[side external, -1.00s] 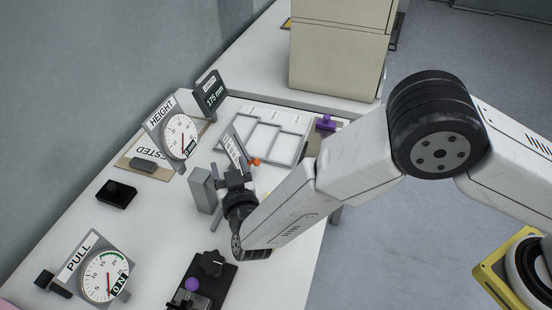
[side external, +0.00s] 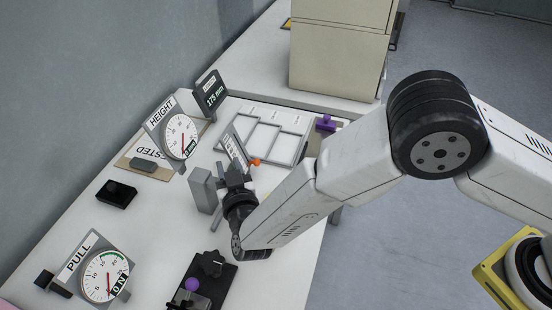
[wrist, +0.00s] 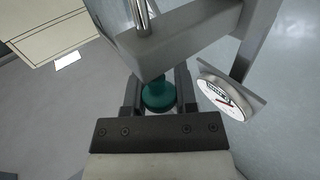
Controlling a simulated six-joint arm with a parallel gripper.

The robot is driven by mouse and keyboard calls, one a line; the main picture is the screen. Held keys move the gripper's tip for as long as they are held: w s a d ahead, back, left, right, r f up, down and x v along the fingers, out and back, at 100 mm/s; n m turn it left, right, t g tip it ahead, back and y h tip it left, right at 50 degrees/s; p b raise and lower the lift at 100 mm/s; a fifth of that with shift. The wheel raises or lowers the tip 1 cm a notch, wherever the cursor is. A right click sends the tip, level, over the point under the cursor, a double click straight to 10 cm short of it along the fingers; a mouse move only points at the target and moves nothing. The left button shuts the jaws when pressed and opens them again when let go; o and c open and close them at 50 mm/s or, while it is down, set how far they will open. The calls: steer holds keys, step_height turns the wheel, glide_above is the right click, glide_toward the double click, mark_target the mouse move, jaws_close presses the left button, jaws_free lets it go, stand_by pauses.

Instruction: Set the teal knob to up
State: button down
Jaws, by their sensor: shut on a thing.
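The teal knob (wrist: 158,97) is round and sits between the two fingers of my gripper (wrist: 158,106) in the wrist view. The fingers are shut on it. A grey block with a metal rod (wrist: 165,45) is just beyond the knob. In the side external view my gripper (side external: 234,170) is low over the table beside a grey upright block (side external: 201,190). The knob cannot be made out there, and its setting cannot be read in either view.
A HEIGHT dial (side external: 180,137) and a PULL dial (side external: 104,274) stand on the white table. A black box with a purple button (side external: 192,285) is near the front. A white sectioned tray (side external: 290,150) lies behind my gripper. A small dial (wrist: 222,97) is close right of the knob.

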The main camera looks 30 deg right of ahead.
stand_by(0.7)
steer(key=shift+r, duration=3)
steer(key=shift+c, duration=1.9)
jaws_free()
steer(key=shift+r, duration=0.1)
steer(key=shift+s, duration=0.1)
steer(key=s+a, duration=0.1)
steer(key=s, duration=0.6)
steer(key=shift+s+a, duration=0.15)
steer(key=shift+s, duration=0.15)
steer(key=shift+w, duration=0.1)
